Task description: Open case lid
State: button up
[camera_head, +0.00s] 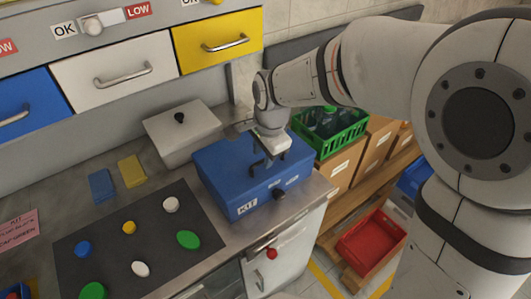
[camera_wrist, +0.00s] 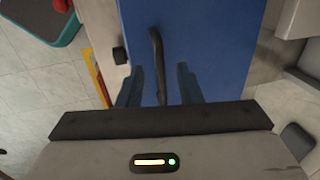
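A blue case (camera_head: 222,187) with a KIT label stands on the metal counter, its lid closed. In the wrist view its blue surface (camera_wrist: 215,50) fills the middle, with a dark bar handle (camera_wrist: 156,45) running along it. My gripper (camera_head: 268,165) is over the case, fingers pointing down. In the wrist view my gripper (camera_wrist: 159,80) has its two fingers apart, one on each side of the handle's line. I see a gap between each finger and the handle. Whether the fingertips are level with the handle cannot be told.
A grey box (camera_head: 183,135) with a black knob stands behind the case. A dark mat (camera_head: 110,245) with several coloured caps lies to the left, beside blue and yellow blocks. A green crate (camera_head: 345,138) is at the right. Drawers (camera_head: 115,75) hang above.

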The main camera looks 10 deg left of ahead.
jog(key=shift+a+f, duration=0.1)
jog(key=shift+f, duration=0.45)
grip_shut()
